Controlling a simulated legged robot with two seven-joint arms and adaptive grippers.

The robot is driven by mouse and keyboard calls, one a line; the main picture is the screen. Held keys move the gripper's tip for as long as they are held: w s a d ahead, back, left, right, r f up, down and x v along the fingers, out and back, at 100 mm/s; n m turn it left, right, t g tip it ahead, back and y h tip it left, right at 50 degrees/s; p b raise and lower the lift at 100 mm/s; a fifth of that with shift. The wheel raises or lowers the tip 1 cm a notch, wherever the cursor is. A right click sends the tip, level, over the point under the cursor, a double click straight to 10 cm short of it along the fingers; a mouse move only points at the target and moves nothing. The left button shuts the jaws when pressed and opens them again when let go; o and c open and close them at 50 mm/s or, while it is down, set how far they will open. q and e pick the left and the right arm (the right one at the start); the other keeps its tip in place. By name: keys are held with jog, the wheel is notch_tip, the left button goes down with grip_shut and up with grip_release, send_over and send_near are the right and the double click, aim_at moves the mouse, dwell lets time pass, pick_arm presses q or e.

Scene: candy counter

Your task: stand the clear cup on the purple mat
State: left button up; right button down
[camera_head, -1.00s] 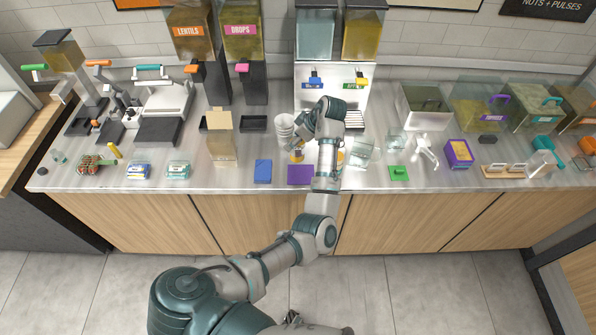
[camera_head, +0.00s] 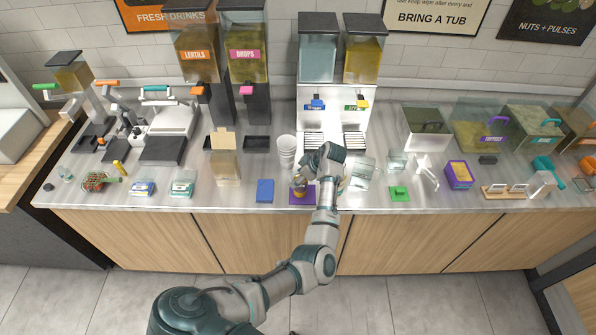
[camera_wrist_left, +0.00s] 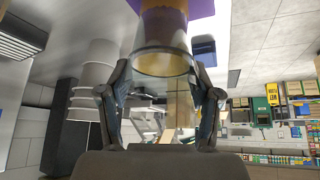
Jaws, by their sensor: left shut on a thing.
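The clear cup (camera_wrist_left: 165,62) is between the fingers of my left gripper (camera_wrist_left: 162,95), which is shut on it. Yellow contents fill the cup's far end. In the head view the cup (camera_head: 299,190) shows partly beside my left gripper (camera_head: 318,182), over the purple mat (camera_head: 302,199) at the counter's front. The mat also shows at the top of the wrist view (camera_wrist_left: 201,9), right behind the cup's far end. I cannot tell whether the cup touches the mat. My arm hides part of the mat's right side. My right gripper is not in view.
A clear container (camera_head: 363,170) and a green item (camera_head: 399,193) are to the right. The dispenser (camera_head: 333,110) stands at the back.

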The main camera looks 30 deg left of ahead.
pick_arm(q)
jog(key=shift+d, duration=0.85)
jog(key=o, duration=0.9)
jog(key=shift+d, duration=0.1)
jog(key=o, duration=0.4)
jog(key=shift+a, duration=0.25)
jog(key=shift+a+f, duration=0.1)
jog(key=shift+a, duration=0.4)
jog(key=shift+r, duration=0.2)
jog(key=b+v, duration=0.1)
jog(key=v, duration=1.1)
jog(key=shift+f+b, duration=0.1)
jog(key=shift+b, duration=0.2)
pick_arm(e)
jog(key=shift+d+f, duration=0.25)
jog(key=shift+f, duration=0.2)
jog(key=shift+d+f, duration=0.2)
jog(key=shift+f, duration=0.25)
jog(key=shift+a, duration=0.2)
pick_arm(q)
jog(key=shift+d, duration=0.3)
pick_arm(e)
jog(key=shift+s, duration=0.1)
